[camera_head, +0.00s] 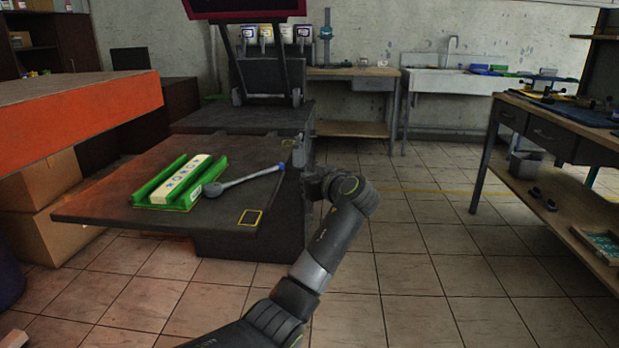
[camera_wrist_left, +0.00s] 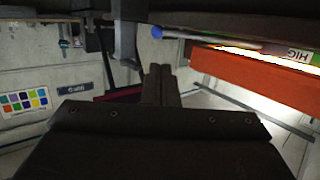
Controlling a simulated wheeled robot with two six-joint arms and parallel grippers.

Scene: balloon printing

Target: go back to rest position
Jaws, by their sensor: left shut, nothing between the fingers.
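My left arm comes in from the bottom of the head view, and its wrist end is at the right edge of the dark work table (camera_head: 110,205). In the left wrist view my left gripper (camera_wrist_left: 160,75) has its two dark fingers together, with nothing between them. The fingertips are hard to make out in the head view. My right gripper is in neither view.
A green tray (camera_head: 163,193) holding a pale lettered block (camera_head: 187,178) lies on the work table beside a grey long-handled tool (camera_head: 240,180). An orange-sided table (camera_head: 80,122) stands left. A wooden bench (camera_head: 560,125) stands right. The tiled floor between is clear.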

